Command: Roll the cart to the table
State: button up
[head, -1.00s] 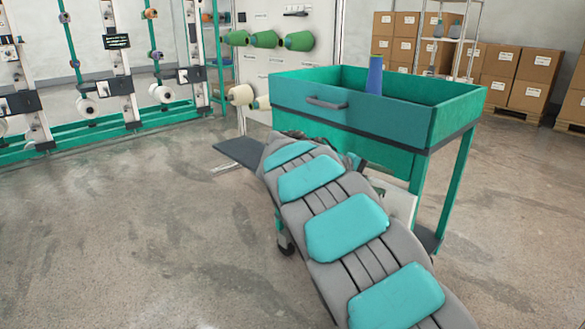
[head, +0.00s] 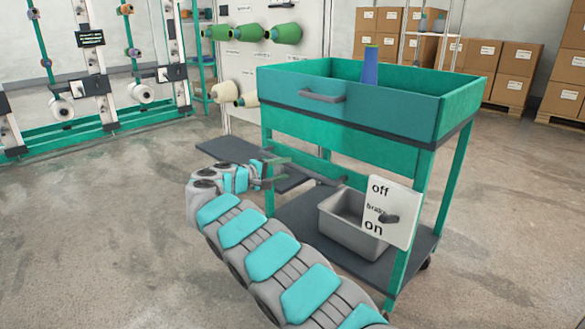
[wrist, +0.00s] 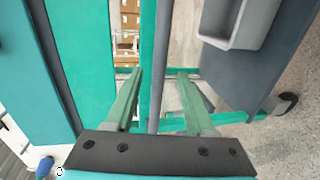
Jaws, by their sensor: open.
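The teal cart (head: 350,100) stands right of centre in the head view, with a grey handle (head: 322,97) on its top drawer-like tray. A blue cone with a green top (head: 370,67) stands in the tray. A white brake plate (head: 390,212) marked off and on carries a dark lever; its setting is hard to tell. My gripper (head: 276,172) is at the cart's left side, below the top tray. In the wrist view my gripper (wrist: 158,75) is open, with a grey bar (wrist: 157,45) showing between its fingers; contact is unclear. No table is clearly identifiable.
A grey bin (head: 345,220) sits on the cart's lower shelf. A dark flat panel (head: 225,149) extends left behind my gripper. A creel frame (head: 90,130) stands at left, a cone board (head: 270,60) behind, and boxes (head: 515,70) at back right. The left foreground floor is clear.

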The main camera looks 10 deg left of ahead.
aim_at(291, 167)
jog(key=shift+x, duration=2.35)
grip_shut()
